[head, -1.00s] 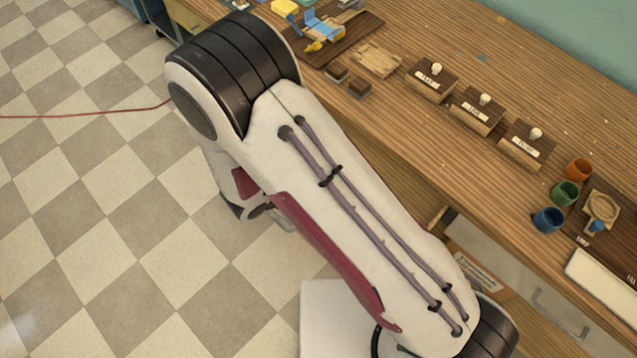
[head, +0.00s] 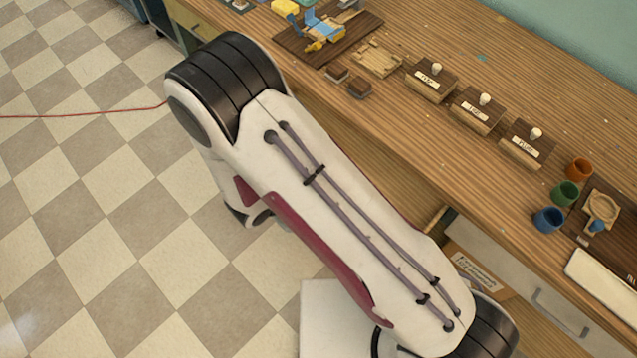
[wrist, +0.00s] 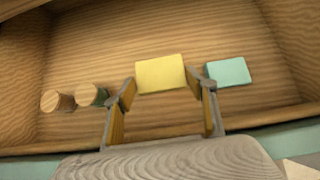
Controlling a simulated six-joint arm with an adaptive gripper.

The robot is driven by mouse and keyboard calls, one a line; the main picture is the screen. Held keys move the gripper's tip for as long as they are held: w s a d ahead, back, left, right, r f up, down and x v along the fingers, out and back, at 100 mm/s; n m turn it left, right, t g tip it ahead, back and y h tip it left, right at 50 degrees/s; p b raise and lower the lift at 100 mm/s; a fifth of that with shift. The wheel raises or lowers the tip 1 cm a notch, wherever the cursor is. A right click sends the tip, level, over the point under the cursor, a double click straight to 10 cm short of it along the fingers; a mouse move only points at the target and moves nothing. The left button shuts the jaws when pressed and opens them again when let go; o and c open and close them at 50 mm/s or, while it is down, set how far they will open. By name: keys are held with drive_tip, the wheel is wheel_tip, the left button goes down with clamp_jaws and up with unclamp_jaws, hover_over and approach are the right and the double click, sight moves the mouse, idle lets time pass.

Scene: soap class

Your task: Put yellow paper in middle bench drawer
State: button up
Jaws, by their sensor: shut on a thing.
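In the wrist view, my gripper (wrist: 160,88) is shut on the yellow paper (wrist: 160,72), a flat, pale yellow rectangle between the two fingertips. Gripper and paper are over or inside a wooden drawer-like compartment (wrist: 200,30) with a wood-grain floor and side walls. I cannot tell whether the paper touches the floor. In the head view, my arm hides the gripper and paper, and part of a wooden drawer interior (head: 385,190) shows below the bench edge. I cannot tell for sure which drawer it is.
In the compartment, a teal block (wrist: 229,72) lies just right of the right finger. Two short wooden cylinders, one plain (wrist: 55,100) and one greenish (wrist: 90,95), are to the left. The bench top (head: 440,150) holds labelled blocks, cups (head: 565,193) and a tray.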

drive_tip(key=shift+f, duration=0.4)
drive_tip(key=o, duration=0.7)
drive_tip(key=shift+r, duration=0.15)
drive_tip(key=shift+r, duration=0.45)
drive_tip(key=shift+s+a+r, duration=0.1)
drive_tip(key=shift+a+r, duration=0.1)
drive_tip(key=shift+r, duration=0.05)
drive_tip(key=v, duration=1.1)
drive_tip(key=shift+s+r, duration=0.15)
